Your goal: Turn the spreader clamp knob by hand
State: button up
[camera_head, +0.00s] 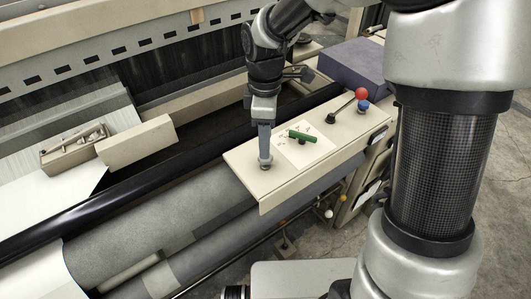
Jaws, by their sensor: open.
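My gripper (265,157) points straight down over the left end of the beige console top (258,182). Its jaws are open. A small round grey-brown knob (265,167) is right at the fingertips. The fingers hide part of it, and I cannot tell whether they touch it or stand around it. A green bar handle (302,136) sits on a white plate to the right of my gripper, apart from it. No label shows which of these is the spreader clamp knob.
A black roller (150,178) and grey cloth roll (150,225) run along the left.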

aim_at(265, 161)
jog(key=shift+f+b, duration=1.65)
jog(key=shift+f, duration=0.7)
jog(key=shift+f, duration=0.1)
jog(key=shift+c, duration=0.5)
jog(key=c, duration=0.7)
jog(key=shift+o, duration=0.2)
